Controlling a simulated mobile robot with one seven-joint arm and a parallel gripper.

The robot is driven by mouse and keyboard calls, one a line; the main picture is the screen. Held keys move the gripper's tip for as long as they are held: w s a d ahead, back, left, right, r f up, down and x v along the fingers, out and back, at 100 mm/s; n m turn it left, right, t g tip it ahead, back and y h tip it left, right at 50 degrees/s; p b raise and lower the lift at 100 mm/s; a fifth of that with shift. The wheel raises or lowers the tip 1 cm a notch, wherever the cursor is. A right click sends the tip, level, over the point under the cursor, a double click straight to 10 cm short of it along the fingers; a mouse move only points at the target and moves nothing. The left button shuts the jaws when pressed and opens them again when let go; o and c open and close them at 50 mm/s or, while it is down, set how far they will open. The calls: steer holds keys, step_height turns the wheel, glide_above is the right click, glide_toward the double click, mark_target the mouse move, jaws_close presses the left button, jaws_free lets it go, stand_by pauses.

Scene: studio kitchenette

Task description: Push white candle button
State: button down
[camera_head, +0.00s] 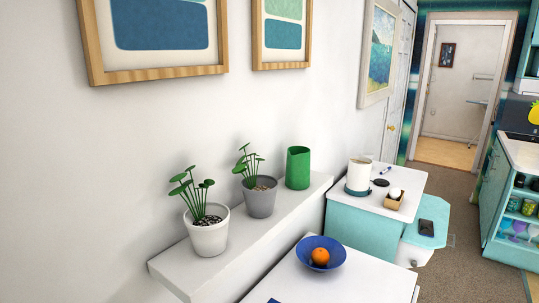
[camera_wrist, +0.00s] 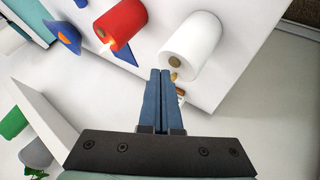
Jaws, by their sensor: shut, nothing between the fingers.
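The white candle (camera_wrist: 193,42) is a thick white cylinder on a white table top in the wrist view. A round brownish spot (camera_wrist: 174,62) shows on its near end, and I cannot tell for sure whether this is the button. A small yellow flame-like tip shows just below the spot. My gripper (camera_wrist: 160,73) has dark blue fingers held together with nothing between them. In the picture its fingertips lie just left of the candle's near end, close to the brown spot; I cannot tell whether they touch. The head view does not show my gripper or this candle.
A red candle (camera_wrist: 121,22) stands left of the white one, and a blue bowl (camera_wrist: 64,42) further left; the bowl also shows in the head view (camera_head: 309,242), holding an orange. A wall shelf (camera_head: 235,232) bears two potted plants and a green cylinder (camera_head: 298,168).

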steer(key=shift+f, duration=0.1)
steer(key=shift+f+b, duration=0.3)
steer(key=shift+f, duration=0.2)
stand_by(0.3)
steer(key=shift+r, duration=0.15)
steer(key=shift+r+p, duration=0.45)
steer(key=shift+r, duration=0.05)
step_height(320, 180, up, 6)
steer(key=p, duration=0.5)
